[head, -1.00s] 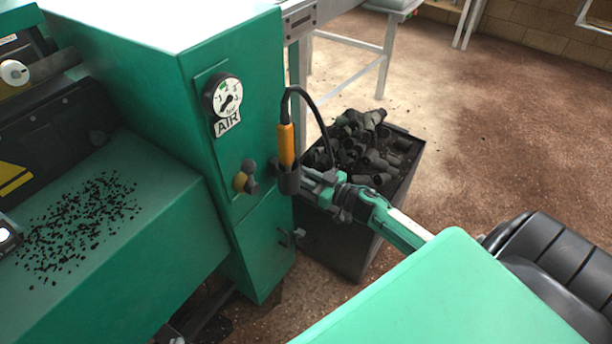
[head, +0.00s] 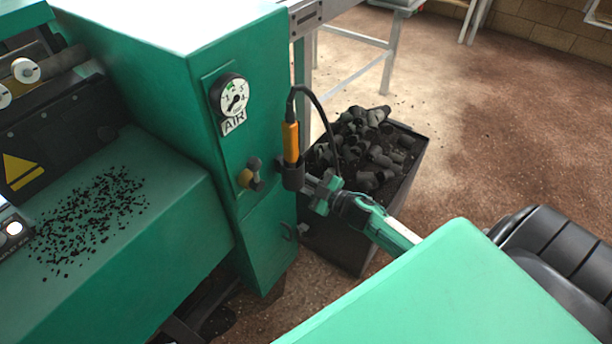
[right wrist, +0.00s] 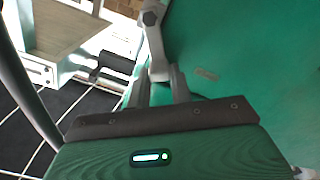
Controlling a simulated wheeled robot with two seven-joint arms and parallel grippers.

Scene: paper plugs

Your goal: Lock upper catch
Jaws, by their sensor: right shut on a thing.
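The upper catch shows in the right wrist view as a grey lever (right wrist: 154,45) with a bolt at its top end, beside the green cabinet face. My right gripper (right wrist: 158,85) is shut on the lever's lower end, with one finger on each side. In the head view my right gripper (head: 309,184) is at the cabinet's right edge, just below the black holder of the orange tool. The catch there is mostly hidden by the gripper and the holder. A lower catch (head: 289,232) is on the lower door. My left gripper is not in view.
The orange tool (head: 291,142) stands in its holder with a looping black cable. A dark bin (head: 335,235) of black plugs stands behind my right arm. Open floor lies further right.

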